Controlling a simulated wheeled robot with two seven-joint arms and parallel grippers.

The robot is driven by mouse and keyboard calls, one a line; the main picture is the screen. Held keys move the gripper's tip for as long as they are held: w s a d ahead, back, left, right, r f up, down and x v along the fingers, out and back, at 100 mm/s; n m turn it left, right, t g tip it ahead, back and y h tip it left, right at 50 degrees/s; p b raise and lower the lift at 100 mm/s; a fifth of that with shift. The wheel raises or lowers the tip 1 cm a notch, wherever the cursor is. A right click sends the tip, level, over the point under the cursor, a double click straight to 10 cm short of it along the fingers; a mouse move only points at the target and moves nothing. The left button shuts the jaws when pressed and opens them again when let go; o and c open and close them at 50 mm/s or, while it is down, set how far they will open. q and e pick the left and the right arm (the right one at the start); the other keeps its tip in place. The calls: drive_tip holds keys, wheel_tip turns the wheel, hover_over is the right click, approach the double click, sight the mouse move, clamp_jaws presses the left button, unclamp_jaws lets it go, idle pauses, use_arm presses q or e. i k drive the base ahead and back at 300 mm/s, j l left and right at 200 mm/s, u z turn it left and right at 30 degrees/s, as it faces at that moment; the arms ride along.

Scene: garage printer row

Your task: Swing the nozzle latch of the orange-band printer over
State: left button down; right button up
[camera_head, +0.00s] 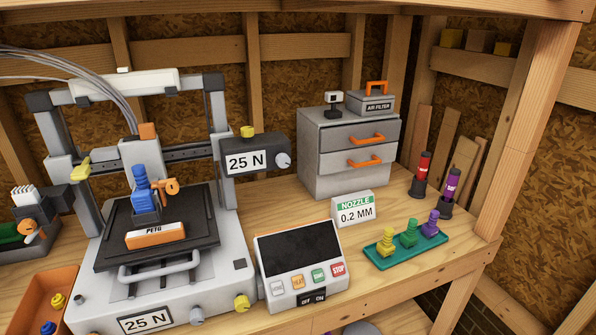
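A grey and white printer (170,285) stands at the left of the bench. Its print head carries a blue nozzle (141,180), with an orange latch (167,187) sticking out to the right of it. An orange block (148,131) sits on top of the head. Neither gripper is in view, and nothing of mine touches the latch.
A control panel (300,250), a nozzle sign (353,208) and a green tray (407,252) with three coloured nozzles stand to the right. An orange bin (30,310) is at the lower left. A drawer cabinet (345,150) stands behind. Another unit with an orange latch (27,230) is partly visible at far left.

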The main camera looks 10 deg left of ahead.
sight(173, 187)
drive_tip(key=j+u, duration=0.2)
drive_tip(key=u, duration=0.9)
